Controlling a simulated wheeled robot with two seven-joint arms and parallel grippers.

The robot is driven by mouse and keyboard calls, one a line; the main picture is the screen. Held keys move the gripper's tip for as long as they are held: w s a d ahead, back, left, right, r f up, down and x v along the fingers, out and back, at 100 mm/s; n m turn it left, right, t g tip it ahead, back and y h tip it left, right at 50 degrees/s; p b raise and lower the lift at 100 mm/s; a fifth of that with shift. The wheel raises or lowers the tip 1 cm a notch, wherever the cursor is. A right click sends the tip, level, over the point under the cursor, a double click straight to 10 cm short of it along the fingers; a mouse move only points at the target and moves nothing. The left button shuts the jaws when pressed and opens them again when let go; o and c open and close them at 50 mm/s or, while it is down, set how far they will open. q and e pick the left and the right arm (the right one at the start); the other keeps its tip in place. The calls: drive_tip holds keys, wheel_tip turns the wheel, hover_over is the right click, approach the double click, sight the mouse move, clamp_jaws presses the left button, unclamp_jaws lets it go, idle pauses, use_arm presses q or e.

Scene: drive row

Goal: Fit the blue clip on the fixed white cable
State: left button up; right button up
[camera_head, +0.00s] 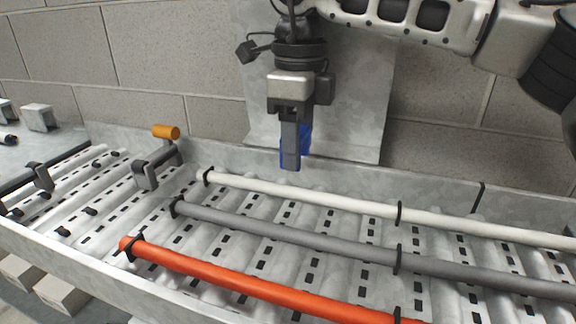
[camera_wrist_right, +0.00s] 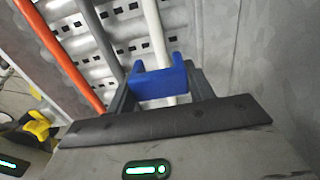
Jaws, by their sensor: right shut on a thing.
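My right gripper (camera_head: 291,160) is shut on the blue clip (camera_head: 304,146) and points down above the tray's back wall. In the right wrist view the blue clip (camera_wrist_right: 158,83) sits between the fingertips, its open side facing the cables. The white cable (camera_head: 300,196) runs along the back of the tray, held by black ties. The clip is above and behind it in the head view, apart from it as far as I can tell. In the wrist view the white cable (camera_wrist_right: 153,32) passes behind the clip. My left gripper is not in view.
A grey cable (camera_head: 300,238) and an orange cable (camera_head: 230,282) run beside the white one in the slotted metal tray (camera_head: 250,152). An orange-knobbed lever (camera_head: 166,131) stands at the left. A grey panel (camera_head: 350,110) and block wall are behind.

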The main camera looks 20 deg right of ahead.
sight(298, 189)
drive_tip(key=shift+w+f, duration=0.2)
drive_tip(key=shift+f, duration=0.55)
drive_tip(key=shift+s+f, duration=0.4)
drive_tip(key=shift+f, duration=0.05)
wheel_tip(298, 189, down, 4)
drive_tip(key=shift+w+f+b, duration=0.1)
drive_tip(key=shift+b, duration=0.3)
drive_tip(key=shift+d+f, duration=0.1)
drive_tip(key=shift+f, duration=0.1)
drive_tip(key=shift+w, duration=0.15)
drive_tip(key=shift+f, duration=0.1)
drive_tip(key=o, duration=0.6)
drive_tip(key=shift+b, duration=0.3)
drive_tip(key=shift+o, duration=0.3)
